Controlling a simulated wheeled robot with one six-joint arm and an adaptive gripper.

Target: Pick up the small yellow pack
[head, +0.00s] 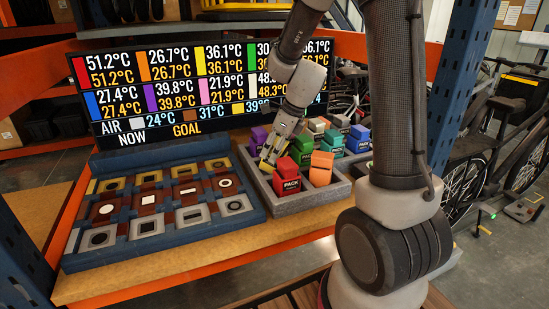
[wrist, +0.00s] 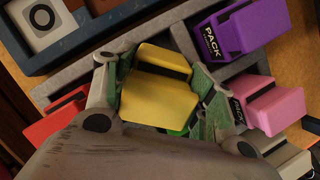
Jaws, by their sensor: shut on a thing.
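The small yellow pack (wrist: 158,97) sits between the two green-padded fingers of my gripper (wrist: 158,105) in the wrist view, and the gripper is shut on it. In the head view my gripper (head: 270,160) points down into the grey divided tray (head: 318,199), and the yellow pack is mostly hidden there behind the fingers. The pack is at one of the tray's compartments; whether it touches the tray floor cannot be seen.
A red pack (head: 287,178), an orange pack (head: 321,168), a purple pack (wrist: 235,30) and a pink pack (wrist: 268,105) stand close around the gripper. A blue board (head: 160,233) with several square plates lies left of the tray. A temperature screen (head: 190,85) stands behind.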

